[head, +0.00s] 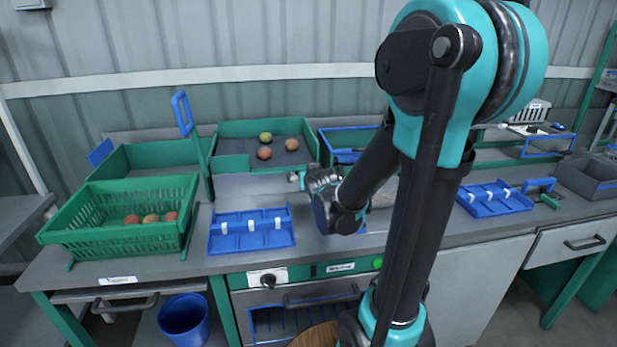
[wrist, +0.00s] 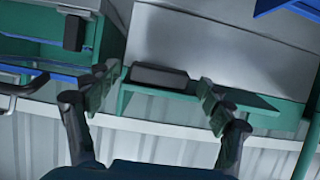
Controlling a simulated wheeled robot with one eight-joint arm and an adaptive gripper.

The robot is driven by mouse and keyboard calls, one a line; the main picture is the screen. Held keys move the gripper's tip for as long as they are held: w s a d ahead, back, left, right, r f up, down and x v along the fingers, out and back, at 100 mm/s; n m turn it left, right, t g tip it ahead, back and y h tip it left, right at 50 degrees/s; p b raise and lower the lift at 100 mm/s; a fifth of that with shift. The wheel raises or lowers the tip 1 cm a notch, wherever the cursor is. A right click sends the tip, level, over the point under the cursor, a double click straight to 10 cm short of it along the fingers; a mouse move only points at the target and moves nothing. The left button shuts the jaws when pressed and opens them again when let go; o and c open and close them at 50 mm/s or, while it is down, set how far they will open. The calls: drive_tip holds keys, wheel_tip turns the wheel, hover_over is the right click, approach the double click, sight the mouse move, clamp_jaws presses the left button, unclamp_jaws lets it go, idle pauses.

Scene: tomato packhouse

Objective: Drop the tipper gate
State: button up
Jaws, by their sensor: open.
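I cannot tell for sure which part is the tipper gate. At the left in the head view, a blue handle (head: 182,113) stands up on a green arm beside a green bin (head: 150,155). A green slatted crate (head: 120,233) with several tomatoes stands in front of it. My gripper (head: 303,178) is over the bench, right of the handle and just in front of the green tray with tomatoes. In the wrist view my gripper (wrist: 155,95) has its two fingers wide apart, with nothing held. A dark block (wrist: 160,77) on a green edge shows beyond them.
A green tray (head: 233,163) holds several tomatoes at the back. Blue divided trays lie on the bench left (head: 250,240) and right (head: 495,207) of my arm. A blue bucket (head: 184,318) stands below. A grey wall (head: 90,50) is behind. My arm hides part of the bench.

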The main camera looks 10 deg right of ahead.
drive_tip(key=v, duration=1.2)
idle(0.3)
drive_tip(key=shift+f, duration=0.1)
